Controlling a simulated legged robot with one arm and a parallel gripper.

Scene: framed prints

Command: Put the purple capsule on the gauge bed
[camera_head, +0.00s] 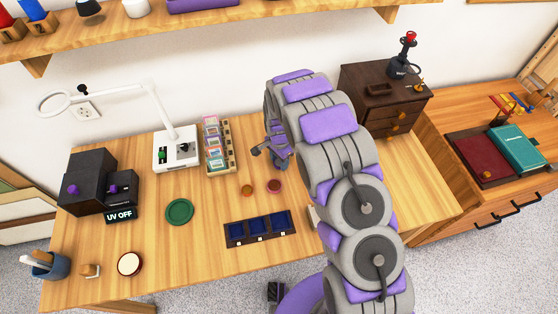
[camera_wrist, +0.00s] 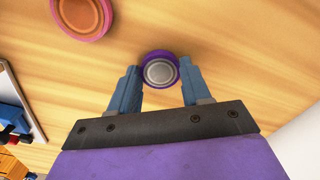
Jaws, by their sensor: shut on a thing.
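The purple capsule (camera_wrist: 161,70) shows in the wrist view as a purple-rimmed round piece with a grey centre. It sits between the tips of my gripper (camera_wrist: 160,88), which is shut on it above the wood surface. In the head view my gripper (camera_head: 268,149) is over the back of the table, right of the card rack; the capsule cannot be made out there. I cannot tell for certain which thing is the gauge bed. A white unit with a dial and green button (camera_head: 175,150) stands left of the rack, below a ring lamp.
The card rack (camera_head: 229,147), blue three-well tray (camera_head: 258,228), green dish (camera_head: 179,212) and black UV box (camera_head: 88,178) stand around. A dark drawer cabinet (camera_head: 385,95) is right.

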